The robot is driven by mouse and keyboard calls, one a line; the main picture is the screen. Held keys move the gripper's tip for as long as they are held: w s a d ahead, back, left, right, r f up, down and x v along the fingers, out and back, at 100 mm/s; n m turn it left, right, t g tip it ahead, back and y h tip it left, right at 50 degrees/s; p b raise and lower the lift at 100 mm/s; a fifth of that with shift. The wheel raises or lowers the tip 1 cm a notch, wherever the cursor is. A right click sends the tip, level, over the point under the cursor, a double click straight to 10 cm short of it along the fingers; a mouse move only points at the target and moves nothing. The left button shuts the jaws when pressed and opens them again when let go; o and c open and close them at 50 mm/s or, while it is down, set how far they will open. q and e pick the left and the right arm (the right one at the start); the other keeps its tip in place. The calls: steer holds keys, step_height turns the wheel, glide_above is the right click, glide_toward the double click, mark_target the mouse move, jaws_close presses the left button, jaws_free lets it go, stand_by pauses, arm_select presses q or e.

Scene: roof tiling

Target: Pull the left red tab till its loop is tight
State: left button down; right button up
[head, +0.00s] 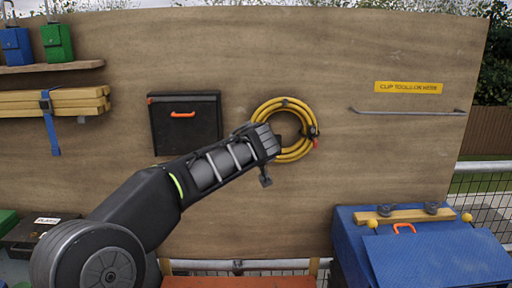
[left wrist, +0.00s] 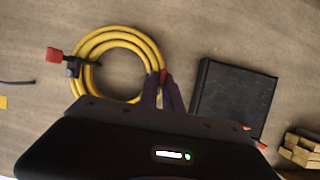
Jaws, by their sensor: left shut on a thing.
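A coil of yellow hose (head: 295,153) hangs on the wooden board; it also shows in the left wrist view (left wrist: 120,36). My left gripper (left wrist: 162,88) is at the side of the coil nearer the black case, its two fingers close together. The left red tab (left wrist: 162,75) shows at their tips, and the gripper is shut on it. Its loop around the hose is hidden, so I cannot tell how tight it is. The other red tab (left wrist: 54,55), with a dark clip (left wrist: 72,67), sticks out on the coil's opposite side; it shows in the head view (head: 313,131).
The black case (head: 185,130) is on the board left of the coil. A metal rail (head: 410,111) runs below a yellow sign (head: 408,87) at right. A blue chest (head: 430,255) stands at lower right. The board above the coil is clear.

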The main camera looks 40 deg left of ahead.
arm_select(q)
steer(key=c, duration=1.5)
jaws_free()
steer(key=shift+o, duration=0.6)
steer(key=o, duration=0.4)
steer(key=shift+s+d+f+b, duration=0.1)
steer(key=shift+s+d+b, duration=0.2)
steer(key=shift+b, duration=0.2)
steer(key=shift+s+d+b, duration=0.8)
steer(key=shift+s+b, duration=0.1)
steer(key=shift+s, duration=0.15)
steer(key=shift+s+d+b, duration=0.75)
steer(key=shift+s+b, duration=0.15)
steer(key=shift+s, duration=0.15)
